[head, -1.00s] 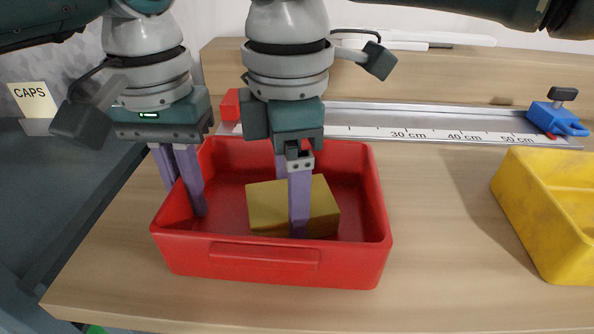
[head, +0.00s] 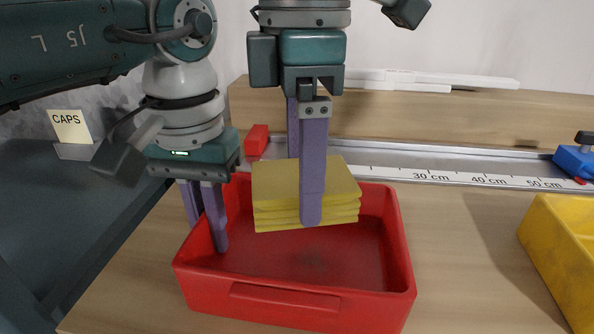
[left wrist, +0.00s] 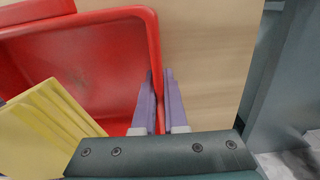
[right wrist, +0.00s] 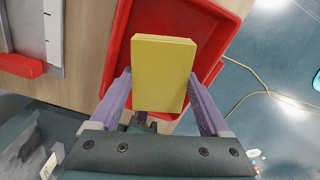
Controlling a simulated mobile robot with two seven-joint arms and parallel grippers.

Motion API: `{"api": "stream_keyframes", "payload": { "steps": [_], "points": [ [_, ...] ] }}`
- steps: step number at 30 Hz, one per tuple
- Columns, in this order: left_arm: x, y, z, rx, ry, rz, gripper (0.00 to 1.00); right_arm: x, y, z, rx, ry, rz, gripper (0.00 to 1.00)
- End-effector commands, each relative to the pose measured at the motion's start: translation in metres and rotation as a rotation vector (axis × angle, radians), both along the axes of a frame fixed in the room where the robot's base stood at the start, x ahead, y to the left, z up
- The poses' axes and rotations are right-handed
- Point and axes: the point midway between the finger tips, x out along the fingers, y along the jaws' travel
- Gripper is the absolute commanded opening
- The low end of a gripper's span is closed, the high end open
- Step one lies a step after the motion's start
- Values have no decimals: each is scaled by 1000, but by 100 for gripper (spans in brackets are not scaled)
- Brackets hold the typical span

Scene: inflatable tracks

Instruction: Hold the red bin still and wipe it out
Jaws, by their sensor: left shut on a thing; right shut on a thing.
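The red bin (head: 205,277) stands on the wooden table, open side up. A dark smudge (head: 313,260) shows on its floor. My left gripper (head: 207,222) is shut on the bin's left wall, one finger inside and one outside; the left wrist view also shows the fingers on either side of the red wall (left wrist: 156,60). My right gripper (head: 304,190) is shut on a yellow layered pad, like a folded cloth (head: 275,190), and holds it above the back part of the bin. The pad also shows between the fingers in the right wrist view (right wrist: 162,75).
A yellow bin (head: 560,240) stands at the right edge. A metal ruler rail (head: 400,172) runs behind the red bin, with a red block (head: 256,141) at its left and a blue clamp (head: 575,160) at its right. A CAPS card (head: 70,126) stands at far left. Table between bins is clear.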

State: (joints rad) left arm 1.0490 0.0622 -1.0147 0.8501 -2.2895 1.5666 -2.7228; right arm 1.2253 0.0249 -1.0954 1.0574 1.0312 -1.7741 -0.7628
Motion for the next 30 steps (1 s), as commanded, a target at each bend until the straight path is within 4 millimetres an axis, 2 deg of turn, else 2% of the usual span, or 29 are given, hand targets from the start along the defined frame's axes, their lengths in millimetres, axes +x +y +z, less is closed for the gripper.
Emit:
{"api": "stream_keyframes", "payload": {
  "steps": [21, 30],
  "points": [
    [0, 0, 0, 0, 0, 0, 0, -1, 0, -1, 0, 1, 0, 28],
    [0, 0, 0, 0, 0, 0, 0, -1, 0, -18, 0, 3, -2, 28]
  ]
}}
